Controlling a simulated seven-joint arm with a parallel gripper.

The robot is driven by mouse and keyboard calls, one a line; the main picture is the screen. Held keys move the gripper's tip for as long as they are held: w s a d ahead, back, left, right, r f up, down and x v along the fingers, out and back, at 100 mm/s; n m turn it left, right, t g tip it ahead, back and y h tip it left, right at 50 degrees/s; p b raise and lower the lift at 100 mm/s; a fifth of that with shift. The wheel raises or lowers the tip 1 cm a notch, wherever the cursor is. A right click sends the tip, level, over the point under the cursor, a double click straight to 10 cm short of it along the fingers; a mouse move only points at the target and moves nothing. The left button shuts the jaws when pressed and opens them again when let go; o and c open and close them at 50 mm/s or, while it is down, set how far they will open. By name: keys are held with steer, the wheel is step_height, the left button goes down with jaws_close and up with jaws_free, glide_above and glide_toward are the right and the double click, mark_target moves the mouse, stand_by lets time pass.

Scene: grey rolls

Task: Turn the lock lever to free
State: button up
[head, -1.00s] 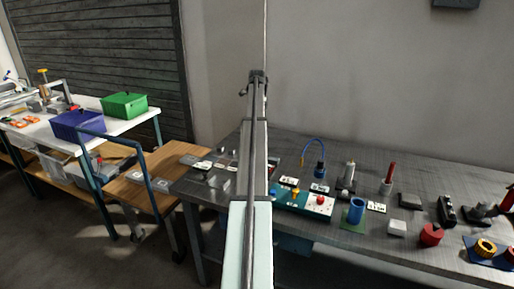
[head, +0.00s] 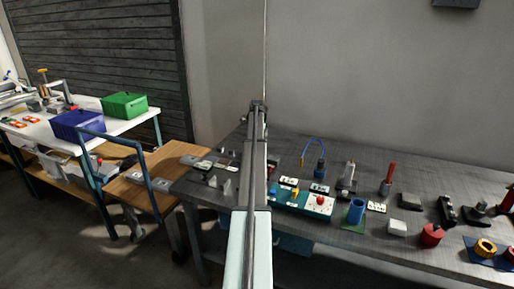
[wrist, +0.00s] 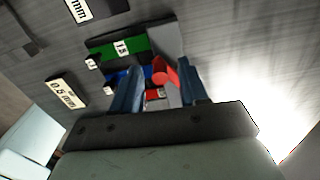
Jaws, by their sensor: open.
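In the wrist view, a red lever-like part (wrist: 164,73) shows between the two blue fingers of my gripper (wrist: 160,66); I cannot tell for sure that it is the lock lever. The gripper is open, with a clear gap between the fingers and nothing visibly gripped. Whether a finger touches the red part cannot be told. Behind it are a green block (wrist: 118,48) with a white label and a grey plate (wrist: 168,40). Blue and small red parts lie partly hidden by the left finger. In the head view my arm hides the gripper and this spot.
In the wrist view a label card (wrist: 66,92) reading 0.5 mm lies at the left. A wooden cart (head: 165,165) stands left.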

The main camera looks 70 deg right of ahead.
steer(key=shift+f, duration=0.1)
jaws_close()
stand_by(0.4)
steer(key=shift+a, duration=0.1)
steer(key=n, duration=0.2)
steer(key=shift+s+a+n, duration=0.3)
steer(key=shift+a, duration=0.05)
steer(key=n, duration=0.1)
steer(key=s+n, duration=0.1)
steer(key=n, duration=0.1)
steer(key=shift+a+n, duration=0.3)
steer(key=shift+a, duration=0.05)
steer(key=shift+s+a+n, duration=0.1)
steer(key=shift+s+n, duration=0.2)
steer(key=shift+n, duration=0.65)
steer(key=shift+s+a+n, duration=0.1)
steer(key=shift+s+n, duration=0.2)
steer(key=shift+n, duration=0.6)
steer(key=shift+s+n, duration=0.3)
steer(key=shift+n, duration=0.65)
